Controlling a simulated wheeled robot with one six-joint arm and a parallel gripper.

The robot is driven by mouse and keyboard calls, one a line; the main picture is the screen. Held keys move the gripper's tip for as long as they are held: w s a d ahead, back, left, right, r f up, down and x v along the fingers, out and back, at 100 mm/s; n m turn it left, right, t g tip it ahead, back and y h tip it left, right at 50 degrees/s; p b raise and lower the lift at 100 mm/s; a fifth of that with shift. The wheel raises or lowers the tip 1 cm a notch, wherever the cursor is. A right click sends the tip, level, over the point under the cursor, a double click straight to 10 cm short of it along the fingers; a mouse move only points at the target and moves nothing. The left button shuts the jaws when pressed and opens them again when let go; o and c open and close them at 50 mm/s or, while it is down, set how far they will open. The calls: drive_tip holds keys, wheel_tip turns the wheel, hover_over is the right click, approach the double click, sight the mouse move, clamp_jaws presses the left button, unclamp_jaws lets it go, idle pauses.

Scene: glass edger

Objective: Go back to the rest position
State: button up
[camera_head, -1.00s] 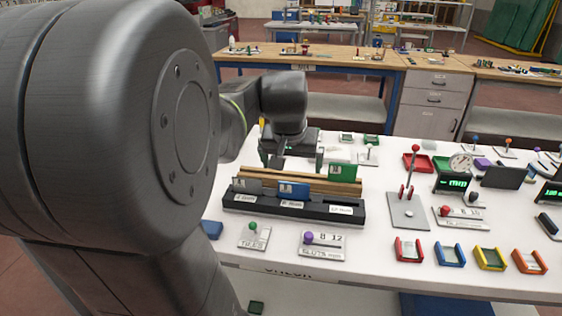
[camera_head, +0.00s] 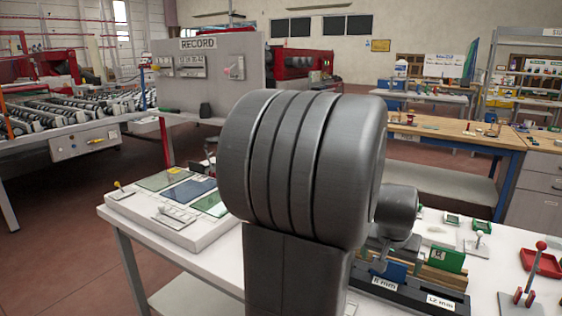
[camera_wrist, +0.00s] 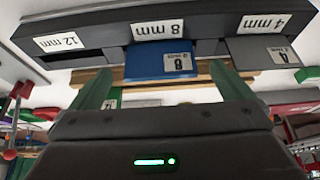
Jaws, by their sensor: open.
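My gripper (camera_wrist: 162,88) is open in the wrist view, its two fingers spread apart with nothing between the tips. Beyond them is a dark slotted rack (camera_wrist: 100,38) with labels 12 mm, 8 mm and 4 mm, seen upside down. A blue card (camera_wrist: 150,62) stands in the 8 mm slot and a grey card (camera_wrist: 262,52) in the 4 mm slot. In the head view my arm covers the middle of the picture and hides most of the gripper and part of the rack (camera_head: 408,292).
The white table (camera_head: 490,272) runs under the rack. A red-knobbed lever (camera_head: 536,262) stands at the right. A panel with green and blue plates (camera_head: 188,190) lies left of my arm. A roller machine (camera_head: 75,115) and a RECORD board (camera_head: 215,75) stand behind.

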sight(389, 266)
drive_tip(key=x, duration=0.4)
drive_tip(key=shift+w+f, duration=0.1)
drive_tip(key=shift+f, duration=0.2)
drive_tip(key=shift+r, duration=0.15)
drive_tip(key=shift+r, duration=0.1)
